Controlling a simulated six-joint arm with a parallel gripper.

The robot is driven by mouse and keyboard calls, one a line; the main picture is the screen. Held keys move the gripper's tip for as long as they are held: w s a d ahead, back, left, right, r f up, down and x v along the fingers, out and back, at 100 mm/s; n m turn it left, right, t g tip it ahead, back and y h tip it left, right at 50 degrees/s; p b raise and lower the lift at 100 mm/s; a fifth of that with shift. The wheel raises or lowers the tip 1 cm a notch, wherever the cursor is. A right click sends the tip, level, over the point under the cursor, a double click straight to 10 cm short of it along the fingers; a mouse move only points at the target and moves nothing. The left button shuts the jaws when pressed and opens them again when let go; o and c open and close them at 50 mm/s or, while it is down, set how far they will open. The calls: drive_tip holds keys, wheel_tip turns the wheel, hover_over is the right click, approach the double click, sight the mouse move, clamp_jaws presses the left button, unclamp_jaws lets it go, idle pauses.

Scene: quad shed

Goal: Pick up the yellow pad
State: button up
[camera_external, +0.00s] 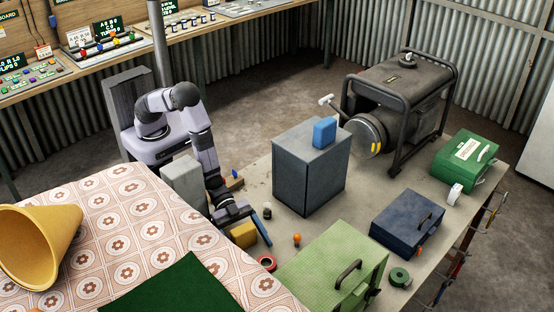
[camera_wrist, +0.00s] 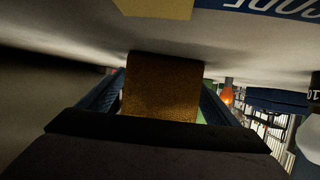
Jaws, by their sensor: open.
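The yellow pad (camera_external: 243,235) is a small block standing on the workbench, beside the patterned cloth. My gripper (camera_external: 247,226) is low over the bench at the pad, with one blue finger visible along its right side. In the wrist view the pad (camera_wrist: 162,90) looks brownish and shaded. It lies between the two open fingers of my gripper (camera_wrist: 162,82), one finger on each side. I cannot tell whether either finger touches it. The pad's lower part in that view is hidden behind the gripper body.
A green toolbox (camera_external: 318,268) stands to the right. A grey cabinet (camera_external: 297,172) with a blue block (camera_external: 324,132) on top stands behind.

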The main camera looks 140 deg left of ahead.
drive_tip(key=shift+c, duration=0.6)
drive_tip(key=c, duration=1)
drive_tip(key=shift+r, duration=0.1)
wheel_tip(320, 180, up, 18)
drive_tip(key=b, duration=0.2)
